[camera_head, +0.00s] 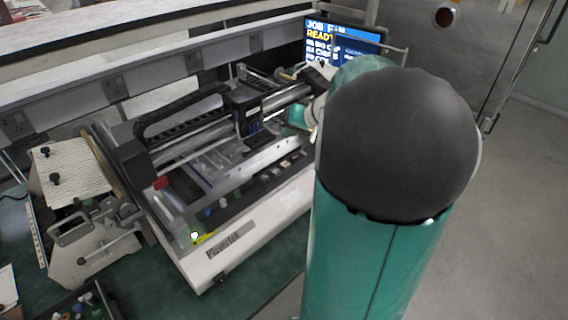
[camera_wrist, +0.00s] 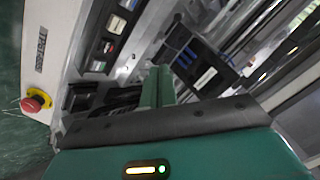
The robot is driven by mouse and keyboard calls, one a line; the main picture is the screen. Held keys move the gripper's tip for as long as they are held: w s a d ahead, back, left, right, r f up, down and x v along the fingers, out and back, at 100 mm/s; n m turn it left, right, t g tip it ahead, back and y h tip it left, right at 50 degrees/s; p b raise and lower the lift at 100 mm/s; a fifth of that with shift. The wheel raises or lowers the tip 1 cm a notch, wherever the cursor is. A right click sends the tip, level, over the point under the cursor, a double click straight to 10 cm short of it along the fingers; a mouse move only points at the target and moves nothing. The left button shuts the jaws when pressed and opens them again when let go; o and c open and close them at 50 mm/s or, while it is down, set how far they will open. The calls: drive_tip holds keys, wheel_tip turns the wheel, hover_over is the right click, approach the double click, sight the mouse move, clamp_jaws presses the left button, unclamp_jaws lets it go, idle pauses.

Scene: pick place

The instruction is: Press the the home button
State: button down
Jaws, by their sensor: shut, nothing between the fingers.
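A benchtop machine (camera_head: 232,250) with a white front and a dark button strip stands on the green bench. Its row of small push buttons (camera_head: 250,187) runs along the front edge and also shows in the wrist view (camera_wrist: 116,25). Their labels are too small to read, so I cannot tell which is the home button. My gripper (camera_wrist: 160,78) has its teal fingers shut and empty, pointing over the machine beside the button row. In the head view, teal parts of my gripper (camera_head: 297,116) show near the machine's right end; my arm hides what lies behind it.
A red mushroom knob (camera_wrist: 38,102) on a yellow base sits on the machine's white front. A dark carriage (camera_wrist: 205,68) spans the machine bed near my fingers. A blue screen (camera_head: 340,42) stands behind. A smaller grey device (camera_head: 85,245) stands at the left.

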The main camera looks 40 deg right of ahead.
sight(288, 167)
drive_tip(key=shift+w+a+f, duration=0.1)
drive_tip(key=shift+f, duration=3.8)
drive_tip(key=shift+f, duration=0.4)
drive_tip(key=shift+f, duration=0.4)
drive_tip(key=shift+r, duration=0.95)
wheel_tip(288, 167, up, 5)
drive_tip(key=shift+f, duration=0.1)
